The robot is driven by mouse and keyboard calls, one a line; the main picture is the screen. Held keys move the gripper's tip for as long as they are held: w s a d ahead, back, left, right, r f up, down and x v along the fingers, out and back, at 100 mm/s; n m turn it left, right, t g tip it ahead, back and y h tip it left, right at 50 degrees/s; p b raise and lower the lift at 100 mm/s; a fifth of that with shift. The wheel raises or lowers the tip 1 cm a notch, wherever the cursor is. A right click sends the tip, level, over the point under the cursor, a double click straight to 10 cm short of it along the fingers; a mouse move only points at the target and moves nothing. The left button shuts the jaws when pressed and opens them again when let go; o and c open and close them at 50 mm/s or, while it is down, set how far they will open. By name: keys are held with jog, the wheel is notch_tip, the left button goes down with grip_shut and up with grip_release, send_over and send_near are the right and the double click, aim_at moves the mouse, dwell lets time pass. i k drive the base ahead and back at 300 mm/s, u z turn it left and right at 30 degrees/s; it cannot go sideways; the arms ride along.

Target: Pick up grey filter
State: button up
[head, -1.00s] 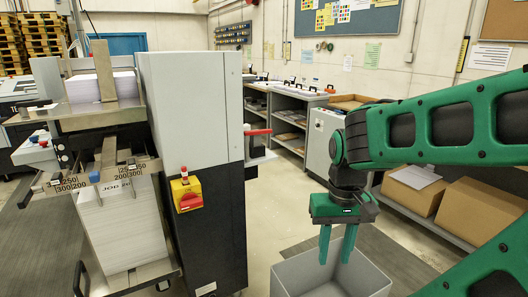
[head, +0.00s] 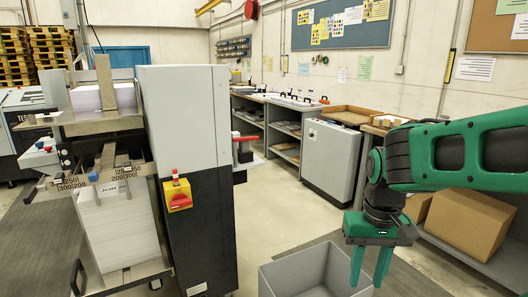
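I cannot make out a grey filter in the head view. My gripper (head: 367,279) hangs at the lower right with its two green fingers pointing down. The fingers are apart with nothing seen between them, so it is open and empty. It is over or in front of the right side of a grey open-topped box (head: 290,280) at the bottom edge. The inside of the box that shows looks empty, and its lower part is cut off.
A tall grey and black machine (head: 185,125) with paper stacks (head: 120,225) stands at the left. A light grey cabinet (head: 330,160) and low shelves (head: 285,135) line the back wall. A cardboard box (head: 468,222) is at the right. Clear floor (head: 265,205) lies in the middle.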

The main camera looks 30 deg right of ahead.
aim_at(243, 146)
jog(key=z, duration=2.15)
jog(key=i, duration=3.9)
jog(key=u, duration=2.2)
